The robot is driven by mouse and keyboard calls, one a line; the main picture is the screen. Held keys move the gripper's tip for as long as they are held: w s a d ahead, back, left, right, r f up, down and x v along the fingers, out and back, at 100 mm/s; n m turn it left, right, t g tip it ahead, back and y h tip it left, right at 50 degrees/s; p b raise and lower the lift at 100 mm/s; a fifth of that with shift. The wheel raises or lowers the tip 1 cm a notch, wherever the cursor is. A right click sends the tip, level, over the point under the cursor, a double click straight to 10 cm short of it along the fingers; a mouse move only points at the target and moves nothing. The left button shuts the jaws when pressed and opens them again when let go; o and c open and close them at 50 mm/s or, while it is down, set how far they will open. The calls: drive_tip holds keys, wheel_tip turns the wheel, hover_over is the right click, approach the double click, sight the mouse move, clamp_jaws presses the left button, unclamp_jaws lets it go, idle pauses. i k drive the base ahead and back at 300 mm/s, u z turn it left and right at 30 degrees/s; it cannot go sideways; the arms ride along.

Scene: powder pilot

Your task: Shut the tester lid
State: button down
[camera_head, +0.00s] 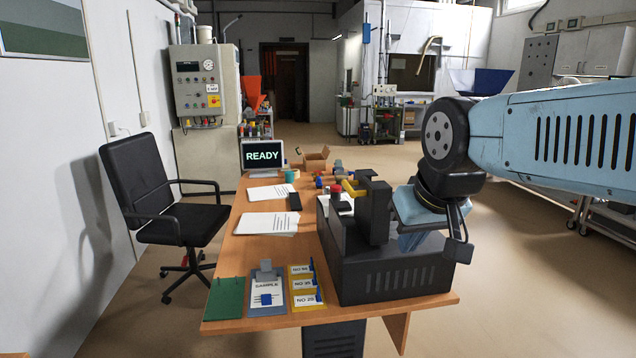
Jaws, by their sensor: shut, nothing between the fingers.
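The tester is a black boxy machine (395,272) with a vented front, on the near right of the wooden desk. A dark block stands upright on its top (379,212). It looks like the raised lid, though I cannot be sure. A yellow handle-like part (353,188) sticks out to its left. My gripper (459,250) hangs at the tester's right side, shut and empty, its dark finger pointing down. My blue arm comes in from the right and hides part of the tester's right top. I cannot tell whether the gripper touches the tester.
The wooden desk (262,222) also bears papers (267,223), a READY screen (262,156), a sample clipboard (267,292), a green pad (225,298) and a cardboard box (316,159). A black chair (165,195) stands left. The floor right of the desk is clear.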

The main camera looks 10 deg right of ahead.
sight(372, 213)
drive_tip(key=i, duration=0.9)
drive_tip(key=z, duration=0.05)
